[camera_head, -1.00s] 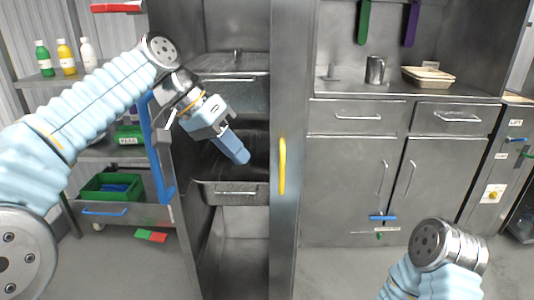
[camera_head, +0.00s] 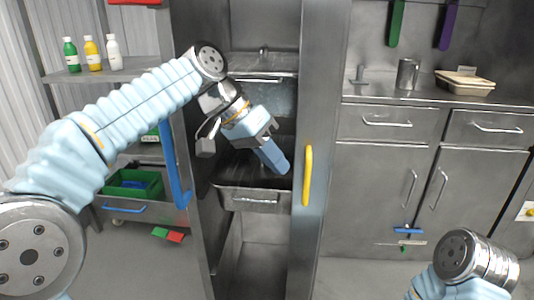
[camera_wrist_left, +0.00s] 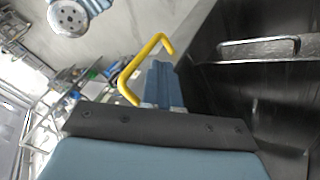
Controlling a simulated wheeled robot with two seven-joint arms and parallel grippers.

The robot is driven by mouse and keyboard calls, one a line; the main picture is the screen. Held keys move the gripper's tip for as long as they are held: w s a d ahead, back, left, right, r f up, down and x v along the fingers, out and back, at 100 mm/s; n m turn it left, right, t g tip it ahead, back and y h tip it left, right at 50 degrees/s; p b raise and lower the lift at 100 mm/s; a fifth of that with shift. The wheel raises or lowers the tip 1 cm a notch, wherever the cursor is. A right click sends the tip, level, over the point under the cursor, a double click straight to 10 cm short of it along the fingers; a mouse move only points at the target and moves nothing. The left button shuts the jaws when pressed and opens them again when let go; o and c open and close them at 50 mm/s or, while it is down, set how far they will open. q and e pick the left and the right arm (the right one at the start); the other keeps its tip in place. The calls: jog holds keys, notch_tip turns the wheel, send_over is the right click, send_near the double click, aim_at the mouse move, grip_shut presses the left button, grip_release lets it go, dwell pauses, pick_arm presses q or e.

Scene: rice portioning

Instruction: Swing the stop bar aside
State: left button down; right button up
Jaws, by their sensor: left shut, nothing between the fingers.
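A yellow bar (camera_head: 307,175) stands upright on the steel post at the right edge of the tall cabinet's open bay. I take it for the stop bar, but no label shows. My left gripper (camera_head: 283,166) is shut and empty, reaching into the bay with its tip just left of the yellow bar. In the left wrist view the shut fingers (camera_wrist_left: 163,84) point at the yellow bar (camera_wrist_left: 150,52), which shows bent at its far end. I cannot tell whether they touch. My right gripper is out of view; only part of the right arm shows at lower right.
Steel pans on runners, one lower pan (camera_head: 250,200) among them, fill the bay behind my left gripper. A blue upright handle (camera_head: 174,165) is at the bay's left. Shelves with bottles (camera_head: 91,54) stand further left. A counter with drawers (camera_head: 387,122) is at right.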

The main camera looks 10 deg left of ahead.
pick_arm(q)
jog(key=x, duration=0.5)
jog(key=shift+b, duration=0.3)
jog(key=shift+s+d+n+t, duration=0.1)
jog(key=shift+s+n+t, duration=0.2)
jog(key=shift+n, duration=0.1)
